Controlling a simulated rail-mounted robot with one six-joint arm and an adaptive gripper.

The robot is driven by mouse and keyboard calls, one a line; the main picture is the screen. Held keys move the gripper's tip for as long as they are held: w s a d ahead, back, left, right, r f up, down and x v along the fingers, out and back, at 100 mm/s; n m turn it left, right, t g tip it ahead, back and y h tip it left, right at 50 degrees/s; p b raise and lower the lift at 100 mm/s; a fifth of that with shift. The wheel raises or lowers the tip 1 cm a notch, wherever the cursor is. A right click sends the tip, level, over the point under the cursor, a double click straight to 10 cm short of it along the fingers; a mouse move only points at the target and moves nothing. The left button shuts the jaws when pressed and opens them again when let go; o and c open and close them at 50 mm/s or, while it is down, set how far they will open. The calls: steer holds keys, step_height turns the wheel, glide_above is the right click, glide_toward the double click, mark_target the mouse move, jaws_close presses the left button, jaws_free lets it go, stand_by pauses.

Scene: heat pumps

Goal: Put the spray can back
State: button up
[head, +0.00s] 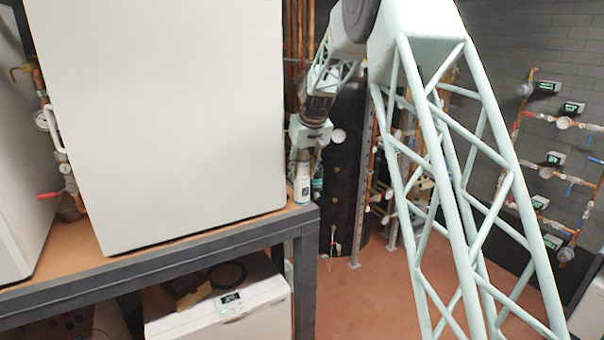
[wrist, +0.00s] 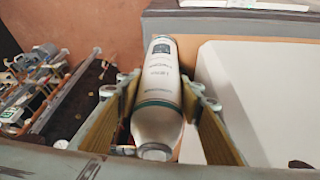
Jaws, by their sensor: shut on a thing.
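The spray can (head: 302,184) is white with a green band and a dark label patch. In the head view it is upright at the right end of the bench top (head: 262,222), beside the large white cabinet. My gripper (head: 303,158) is above and around it. In the wrist view the can (wrist: 158,100) lies between the two finger pads of my gripper (wrist: 160,125), which are shut on it. I cannot tell whether the can's base touches the bench top or is slightly above it.
The large white cabinet (head: 165,110) stands close to the left of the can. A dark tank (head: 345,165) and copper pipes are behind. A white unit (head: 220,305) sits below the bench. Valves and gauges (head: 563,124) line the right wall. The floor (head: 370,300) right of the bench is clear.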

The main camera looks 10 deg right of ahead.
steer(key=o, duration=0.8)
steer(key=shift+f, duration=0.1)
steer(key=shift+o, duration=0.2)
steer(key=b+v, duration=0.1)
steer(key=v, duration=1)
steer(key=shift+s+r, duration=0.2)
steer(key=shift+r, duration=0.4)
steer(key=shift+s, duration=0.1)
